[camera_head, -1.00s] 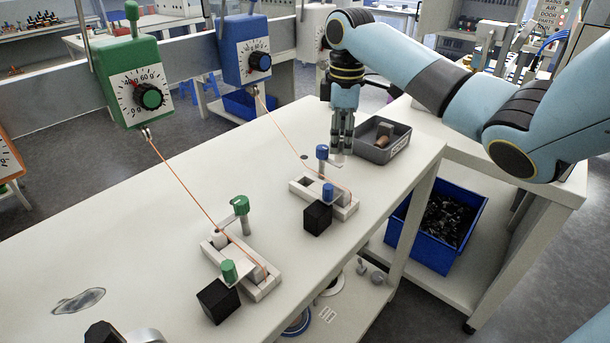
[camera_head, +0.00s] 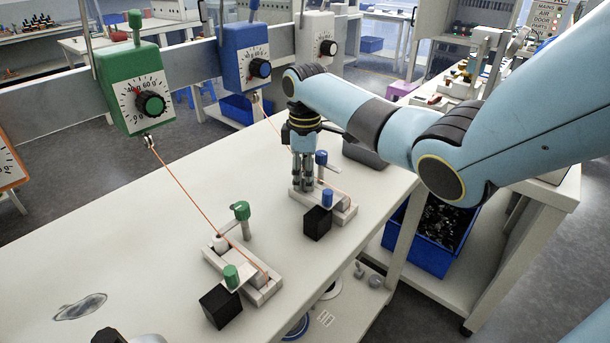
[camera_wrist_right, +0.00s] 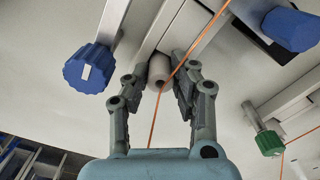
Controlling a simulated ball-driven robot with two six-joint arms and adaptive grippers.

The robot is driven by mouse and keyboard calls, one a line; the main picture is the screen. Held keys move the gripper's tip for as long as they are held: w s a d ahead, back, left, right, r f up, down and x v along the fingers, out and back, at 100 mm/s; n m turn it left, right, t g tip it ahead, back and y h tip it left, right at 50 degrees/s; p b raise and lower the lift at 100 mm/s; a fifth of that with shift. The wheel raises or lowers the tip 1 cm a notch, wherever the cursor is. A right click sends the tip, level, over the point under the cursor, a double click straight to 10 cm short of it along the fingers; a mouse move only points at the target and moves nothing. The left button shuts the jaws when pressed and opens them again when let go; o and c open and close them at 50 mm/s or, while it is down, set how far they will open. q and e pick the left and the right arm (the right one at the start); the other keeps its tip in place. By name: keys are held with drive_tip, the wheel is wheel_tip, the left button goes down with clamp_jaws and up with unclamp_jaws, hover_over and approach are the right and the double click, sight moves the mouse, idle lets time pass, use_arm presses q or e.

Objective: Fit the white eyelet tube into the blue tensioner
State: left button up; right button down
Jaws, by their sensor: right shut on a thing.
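The blue tensioner (camera_head: 232,62) is a box with a white dial, hanging at the back in the head view. An orange thread runs down from it to a white slotted base (camera_head: 338,214) with blue knobs. My right gripper (camera_head: 303,186) points down at the left end of this base. In the right wrist view its fingers (camera_wrist_right: 157,88) are shut on the white eyelet tube (camera_wrist_right: 158,69), beside the thread and at the end of the pale slot. I cannot tell whether the tube is seated. In the head view the fingers hide the tube.
A green tensioner (camera_head: 128,88) and its similar base (camera_head: 263,293) stand to the left. Black blocks (camera_head: 317,223) sit in front of both bases. A grey tray (camera_head: 365,154) lies behind my right arm. The left tabletop is mostly free.

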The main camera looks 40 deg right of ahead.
drive_tip(key=shift+f, duration=0.15)
drive_tip(key=c, duration=1.1)
unclamp_jaws()
wheel_tip(320, 180, up, 12)
drive_tip(key=shift+r+b, duration=0.2)
drive_tip(key=shift+b, duration=0.2)
drive_tip(key=shift+f, duration=0.1)
